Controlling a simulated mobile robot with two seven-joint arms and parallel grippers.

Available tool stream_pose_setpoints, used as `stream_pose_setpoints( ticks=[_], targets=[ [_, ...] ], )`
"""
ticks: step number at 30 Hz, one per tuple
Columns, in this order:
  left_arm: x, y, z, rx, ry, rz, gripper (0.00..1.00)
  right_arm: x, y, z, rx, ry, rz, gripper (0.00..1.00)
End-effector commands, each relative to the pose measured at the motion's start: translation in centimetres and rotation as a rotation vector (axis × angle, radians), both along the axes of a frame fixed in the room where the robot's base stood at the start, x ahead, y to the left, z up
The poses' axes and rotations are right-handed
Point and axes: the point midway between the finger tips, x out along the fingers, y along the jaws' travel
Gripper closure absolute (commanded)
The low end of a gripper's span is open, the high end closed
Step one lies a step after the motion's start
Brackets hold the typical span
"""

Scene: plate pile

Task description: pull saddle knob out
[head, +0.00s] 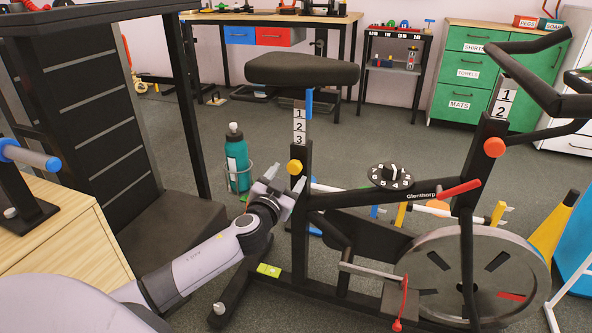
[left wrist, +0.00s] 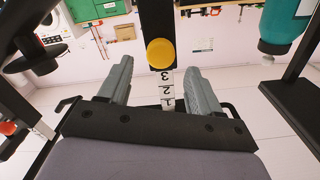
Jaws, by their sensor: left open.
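The yellow saddle knob (head: 295,166) sits on the seat tube of the exercise bike, below the post numbered 1, 2, 3 (head: 299,124). The black saddle (head: 302,70) is on top of that post. My left gripper (head: 284,185) is just left of and slightly below the knob, with its fingers pointing toward the seat tube. In the left wrist view the gripper (left wrist: 158,85) is open and empty. The round face of the knob (left wrist: 160,53) shows ahead, beyond and between the fingertips, apart from them. My right gripper is in neither view.
A teal bottle (head: 237,158) stands in a holder left of the seat tube, close to my left gripper. An orange-red knob (head: 494,147) is on the handlebar post. A dark rack (head: 95,110) and wooden cabinet (head: 62,243) flank my arm at left.

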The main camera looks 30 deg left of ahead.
Motion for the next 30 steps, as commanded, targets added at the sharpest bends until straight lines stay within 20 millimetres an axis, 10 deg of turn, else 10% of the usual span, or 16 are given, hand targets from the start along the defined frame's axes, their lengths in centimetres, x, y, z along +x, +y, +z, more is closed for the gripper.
stream_pose_setpoints(
  ticks=[12, 25, 30],
  targets=[
    [4.4, 1.1, -0.1, 0.000, 0.001, 0.000, 0.36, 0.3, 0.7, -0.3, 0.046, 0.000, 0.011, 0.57],
    [5.1, 1.2, -0.1, -0.001, 0.002, 0.000, 0.36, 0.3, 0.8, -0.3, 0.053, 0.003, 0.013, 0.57],
    [5.1, 1.2, -0.1, -0.001, 0.002, 0.000, 0.88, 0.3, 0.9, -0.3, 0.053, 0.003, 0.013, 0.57]
  ],
)
